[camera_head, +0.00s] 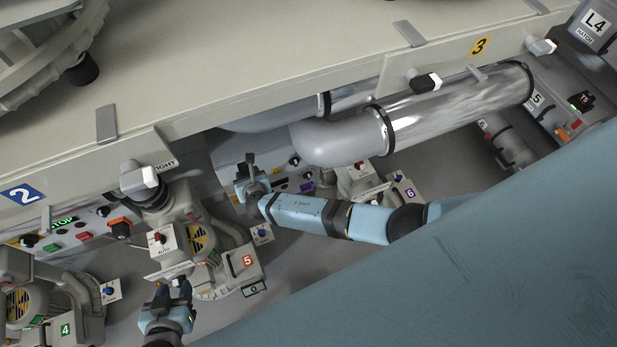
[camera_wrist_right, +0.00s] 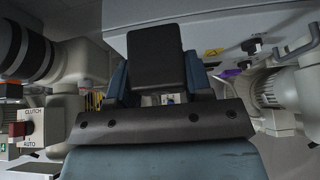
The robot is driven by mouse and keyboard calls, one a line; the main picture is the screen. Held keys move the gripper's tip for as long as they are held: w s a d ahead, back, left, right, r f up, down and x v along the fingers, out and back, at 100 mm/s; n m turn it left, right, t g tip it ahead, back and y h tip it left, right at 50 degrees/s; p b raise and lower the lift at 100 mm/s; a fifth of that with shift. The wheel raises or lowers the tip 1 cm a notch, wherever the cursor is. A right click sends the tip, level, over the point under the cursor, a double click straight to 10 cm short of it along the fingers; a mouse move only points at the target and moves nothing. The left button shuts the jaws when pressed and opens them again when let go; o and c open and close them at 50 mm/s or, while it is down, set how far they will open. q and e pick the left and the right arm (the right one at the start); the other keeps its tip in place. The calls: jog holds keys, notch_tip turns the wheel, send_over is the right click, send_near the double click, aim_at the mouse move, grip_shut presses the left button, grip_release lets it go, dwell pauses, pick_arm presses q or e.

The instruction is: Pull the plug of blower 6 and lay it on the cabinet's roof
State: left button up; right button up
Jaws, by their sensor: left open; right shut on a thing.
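My right gripper (camera_head: 252,182) reaches under the edge of the cabinet's roof (camera_head: 270,55). It is shut on a dark block (camera_wrist_right: 155,58), which looks like a plug; I cannot tell which blower it belongs to. Blower 6 shows only in part, beside a purple number 6 label (camera_head: 410,193) right of my right gripper. A purple piece (camera_head: 307,186) sits on the panel near the gripper and also shows in the right wrist view (camera_wrist_right: 230,73). My left gripper (camera_head: 170,292) is open at the bottom, just below blower 5 (camera_head: 225,265).
A large silver pipe (camera_head: 450,105) runs below the roof edge, right of my right gripper. Blower 4 (camera_head: 65,325) stands at lower left. Brackets and white-and-black handles line the roof's front edge. The roof's middle is clear; a grey round machine (camera_head: 45,55) occupies its upper left.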

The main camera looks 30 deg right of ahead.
aim_at(244, 162)
jog(key=shift+w+d+b, duration=0.15)
jog(key=shift+w+b, duration=0.8)
jog(key=shift+w, duration=1.65)
jog(key=w+b, duration=0.2)
jog(key=w, duration=0.3)
jog(key=shift+d, duration=0.15)
jog(key=shift+w+d+r+b, duration=0.1)
jog(key=shift+w+r+b, duration=0.25)
jog(key=shift+r+b, duration=0.05)
jog(key=shift+w+d+f+b, duration=0.1)
jog(key=shift+f+b, duration=0.45)
jog(key=shift+f, duration=0.1)
jog(key=shift+w+d+f+b, duration=0.1)
jog(key=shift+f+b, duration=0.4)
jog(key=shift+f, duration=0.15)
jog(key=shift+s+a+f+b, duration=0.1)
jog(key=shift+f+b, duration=0.2)
jog(key=shift+f, duration=0.2)
jog(key=shift+s+a+f+b, duration=0.1)
jog(key=shift+a+f+b, duration=0.1)
jog(key=shift+f+b, duration=0.45)
